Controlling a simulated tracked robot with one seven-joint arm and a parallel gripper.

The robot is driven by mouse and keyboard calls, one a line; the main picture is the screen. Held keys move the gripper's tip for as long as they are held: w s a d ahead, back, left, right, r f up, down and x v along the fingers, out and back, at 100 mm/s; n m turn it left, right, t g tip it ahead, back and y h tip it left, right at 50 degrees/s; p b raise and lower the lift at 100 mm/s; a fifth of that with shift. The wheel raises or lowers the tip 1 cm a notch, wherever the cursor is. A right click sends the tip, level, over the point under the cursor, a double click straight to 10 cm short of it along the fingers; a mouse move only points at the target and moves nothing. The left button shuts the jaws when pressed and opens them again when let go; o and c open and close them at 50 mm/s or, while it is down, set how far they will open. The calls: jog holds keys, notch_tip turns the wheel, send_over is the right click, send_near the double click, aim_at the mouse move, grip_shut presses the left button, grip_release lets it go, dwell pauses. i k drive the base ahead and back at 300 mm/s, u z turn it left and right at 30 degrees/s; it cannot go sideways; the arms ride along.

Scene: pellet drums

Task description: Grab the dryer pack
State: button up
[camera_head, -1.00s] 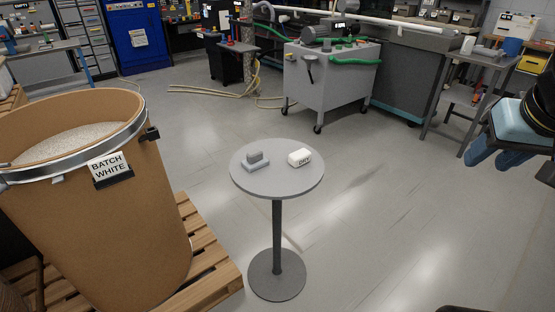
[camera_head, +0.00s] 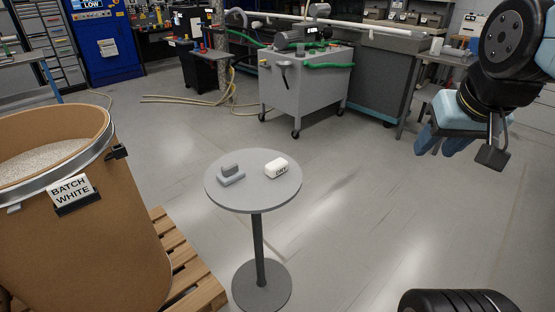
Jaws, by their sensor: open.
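The dryer pack (camera_head: 276,168) is a small white block marked "DRY". It lies on the right half of a small round grey table (camera_head: 254,200). A grey two-part block (camera_head: 231,175) lies to its left on the same top, a little apart from it. My gripper (camera_head: 433,146) has blue fingers and hangs at the right of the view, well right of the table and apart from the pack. It is open, and I see nothing between its fingers.
A big brown drum (camera_head: 90,240) of white pellets, labelled "BATCH WHITE", stands on a wooden pallet (camera_head: 185,262) left of the table. A grey wheeled cabinet (camera_head: 300,85) stands behind. Hoses (camera_head: 190,99) lie on the floor. The floor right of the table is clear.

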aim_at(276, 168)
jog(key=i, duration=0.85)
jog(key=z, duration=0.05)
